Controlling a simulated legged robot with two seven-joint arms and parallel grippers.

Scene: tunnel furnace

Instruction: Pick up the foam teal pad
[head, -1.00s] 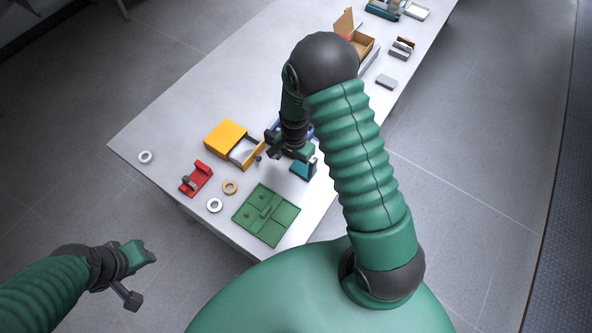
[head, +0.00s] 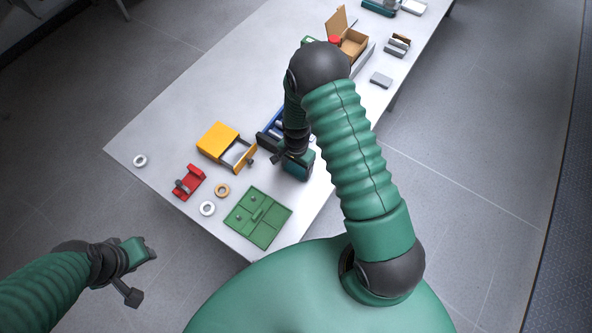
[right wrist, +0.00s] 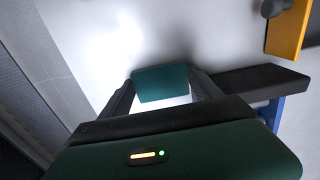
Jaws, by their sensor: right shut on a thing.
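The foam teal pad (right wrist: 161,83) is between the two finger tips of my right gripper (right wrist: 161,90) in the right wrist view. The fingers touch its two ends, so the gripper is shut on it. In the head view my right gripper (head: 295,163) is over the table near its right edge, and hides most of the pad there. I cannot tell whether the pad is clear of the tabletop. My left gripper (head: 143,274) is off the table at the lower left, with its fingers apart and nothing between them.
On the table (head: 165,120) a yellow box with an open drawer (head: 219,141) and a blue-edged holder (head: 270,131) stand left of my right gripper. A green tray (head: 258,217), rings and a red stand (head: 189,183) lie nearer. An open cardboard box (head: 352,45) stands farther back.

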